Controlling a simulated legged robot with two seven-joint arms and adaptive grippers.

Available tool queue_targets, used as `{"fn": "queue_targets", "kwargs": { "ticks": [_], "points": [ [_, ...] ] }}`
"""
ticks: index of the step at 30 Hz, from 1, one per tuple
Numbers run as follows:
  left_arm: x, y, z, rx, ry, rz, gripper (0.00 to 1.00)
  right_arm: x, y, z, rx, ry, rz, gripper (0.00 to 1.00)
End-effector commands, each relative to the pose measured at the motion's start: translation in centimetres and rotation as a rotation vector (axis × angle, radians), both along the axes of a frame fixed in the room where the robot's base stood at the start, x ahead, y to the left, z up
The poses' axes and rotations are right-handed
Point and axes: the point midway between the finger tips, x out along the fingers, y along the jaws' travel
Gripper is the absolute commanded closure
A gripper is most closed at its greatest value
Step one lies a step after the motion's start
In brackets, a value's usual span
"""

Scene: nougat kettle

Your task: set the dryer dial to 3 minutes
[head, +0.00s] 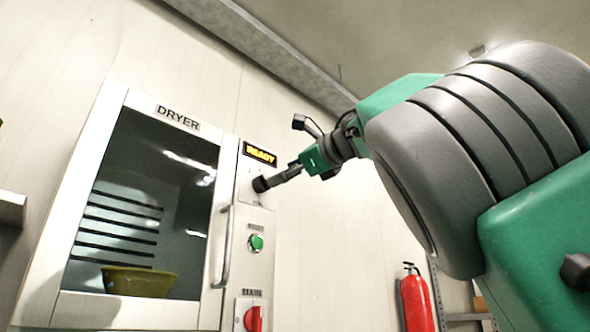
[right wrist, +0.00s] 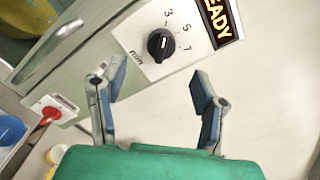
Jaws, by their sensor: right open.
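The dryer (head: 112,110) stands against the wall, with a glass door and a lit READY display (head: 260,154). Its black dial (right wrist: 160,45) shows clearly in the right wrist view, with the marks 3, 5 and 7 and the word "min" around it. The dial's white line runs roughly up the picture, near the 3 side; its exact setting is too small to tell. My right gripper (right wrist: 159,82) is open and empty, its two fingers apart and short of the dial. In the head view the right gripper (head: 280,177) is in front of the panel below the display and partly covers the dial area.
A green button (head: 256,243) and a red main switch (head: 253,318) sit lower on the panel. The door handle (head: 222,250) stands out beside it. An olive bowl (head: 140,281) is behind the glass. A fire extinguisher (head: 416,300) is at right.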

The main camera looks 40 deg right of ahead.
Motion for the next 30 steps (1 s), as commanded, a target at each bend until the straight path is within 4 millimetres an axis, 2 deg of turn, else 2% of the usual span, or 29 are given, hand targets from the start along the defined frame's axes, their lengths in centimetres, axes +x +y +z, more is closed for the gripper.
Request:
{"fn": "queue_targets", "kwargs": {
  "ticks": [3, 9, 26, 30],
  "points": [
    [0.1, 0.0, 0.0, 0.0, 0.0, 0.0, 0.74, -1.9, -0.1, -0.1, 0.0, 0.001, -0.001, 0.44],
    [0.1, 0.0, 0.0, 0.0, 0.0, 0.0, 0.74, -3.3, -0.3, -0.2, 0.001, 0.003, 0.0, 0.44],
    [0.2, 0.0, -0.1, 0.0, 0.002, 0.0, 0.74, -3.4, -0.3, -0.2, 0.0, 0.003, 0.0, 0.44],
    [0.2, 0.0, 1.0, 0.0, 0.002, 0.0, 0.74, -3.4, -0.3, 0.9, 0.0, 0.003, 0.0, 0.44]
  ]
}}
